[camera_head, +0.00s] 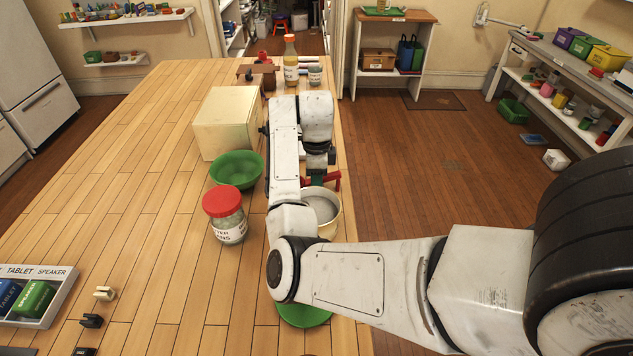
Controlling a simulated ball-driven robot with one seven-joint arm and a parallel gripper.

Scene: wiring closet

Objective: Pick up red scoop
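A red piece that looks like the handle of the red scoop (335,181) shows just above the rim of a cream pot (328,226) on the wooden table. The rest of the scoop is not clearly visible. My arm reaches in from the right and bends over the table. My gripper (318,172) points down over the back of the pot, right beside the red piece. Its fingers are small and partly hidden, so I cannot tell whether they are open, shut or touching the red piece.
A red-lidded jar (225,216), a green bowl (236,169) and a pale wooden box (226,122) stand left of my arm. A green plate (303,315) lies partly under it. A tray (62,296) is at the front left. The left middle tabletop is clear.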

